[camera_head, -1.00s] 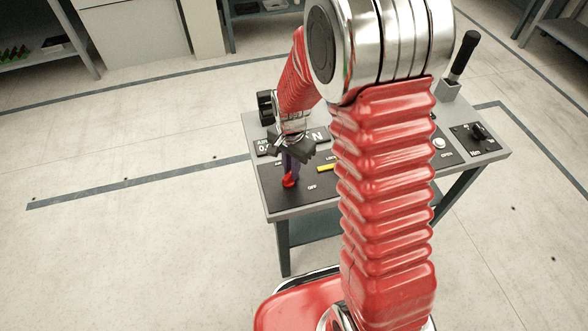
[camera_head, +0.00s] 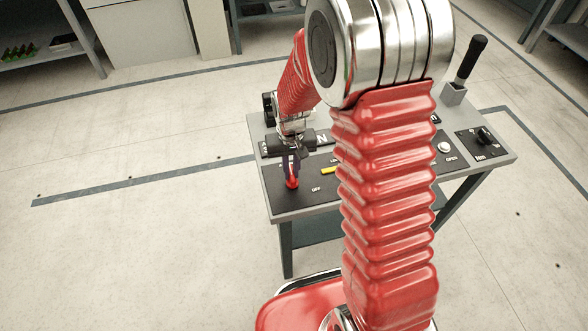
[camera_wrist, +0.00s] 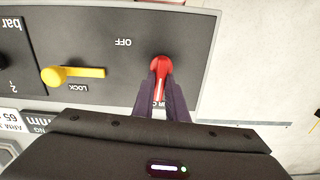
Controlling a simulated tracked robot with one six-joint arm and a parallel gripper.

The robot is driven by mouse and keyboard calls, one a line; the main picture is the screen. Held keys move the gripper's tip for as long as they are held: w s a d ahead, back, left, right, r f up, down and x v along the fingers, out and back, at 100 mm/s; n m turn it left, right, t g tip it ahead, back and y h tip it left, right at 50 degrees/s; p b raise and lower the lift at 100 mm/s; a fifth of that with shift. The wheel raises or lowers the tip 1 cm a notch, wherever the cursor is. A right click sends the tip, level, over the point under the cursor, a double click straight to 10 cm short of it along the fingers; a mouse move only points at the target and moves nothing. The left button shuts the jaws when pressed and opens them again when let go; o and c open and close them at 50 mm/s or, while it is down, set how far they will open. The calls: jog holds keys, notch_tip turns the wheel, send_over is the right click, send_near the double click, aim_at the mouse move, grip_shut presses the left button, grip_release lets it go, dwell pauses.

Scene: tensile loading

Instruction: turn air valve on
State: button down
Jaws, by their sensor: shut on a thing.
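The red air valve handle (camera_wrist: 160,68) sits on the dark control panel, near its right edge in the wrist view. It also shows at the panel's left end in the head view (camera_head: 292,183). My gripper (camera_wrist: 160,85) is shut on the red handle, with one dark finger on each side of it. In the head view my gripper (camera_head: 291,172) points down at the panel. The handle points toward my wrist in the wrist view. The word OFF (camera_wrist: 123,42) is printed to its left. The label near the fingertips is mostly hidden.
A yellow lock lever (camera_wrist: 72,74) lies beside the valve on the same panel. The bench (camera_head: 292,213) also carries a black knob (camera_head: 485,135), a pale button (camera_head: 444,147) and a black-gripped lever (camera_head: 470,62). My red arm hides the middle of the panel.

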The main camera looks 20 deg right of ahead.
aim_at(291, 173)
jog(key=shift+a+n, duration=0.15)
jog(key=shift+n, duration=0.35)
jog(key=c, duration=1.8)
grip_release()
jog(key=shift+o, duration=0.2)
jog(key=shift+r, duration=0.1)
notch_tip(291, 173, up, 14)
jog(key=shift+f, duration=0.25)
